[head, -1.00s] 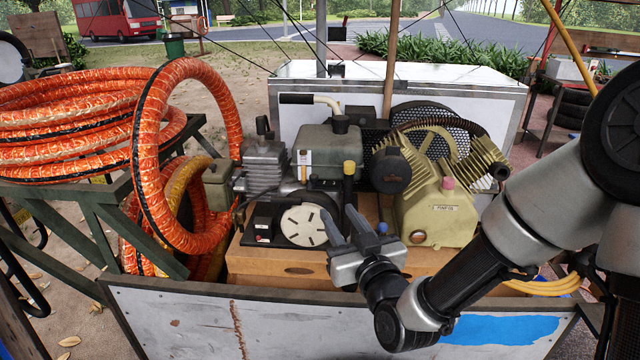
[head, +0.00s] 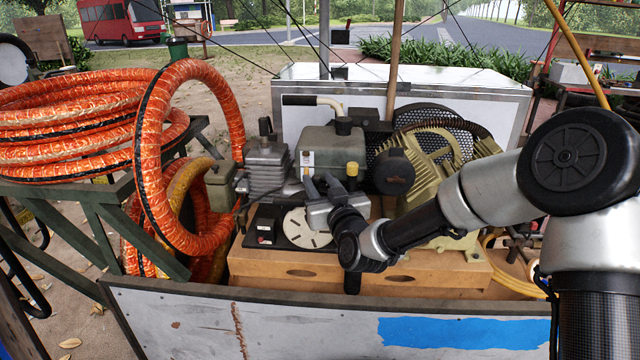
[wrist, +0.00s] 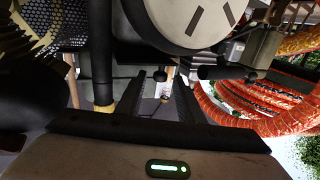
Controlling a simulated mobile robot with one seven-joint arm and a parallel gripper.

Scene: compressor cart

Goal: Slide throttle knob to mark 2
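The throttle's small pale plate (head: 307,158) is on the front of the grey-green engine tank (head: 340,148). In the head view its lower part is hidden behind my gripper (head: 318,178). My gripper is in front of the engine with its fingers pointing at the plate. In the wrist view, the two dark fingers (wrist: 161,90) are apart. Between them show the pale plate (wrist: 169,76) and a small knob-like part (wrist: 164,97), too small to read any marks. I cannot tell whether a finger touches it.
The pale slotted disc (head: 305,228) is just below my gripper. A yellow-capped black post (head: 351,170) stands close on its right. The finned cylinder (head: 267,168) is at left, and the beige compressor (head: 440,165) is behind my arm. The cart's front wall (head: 250,320) is nearest.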

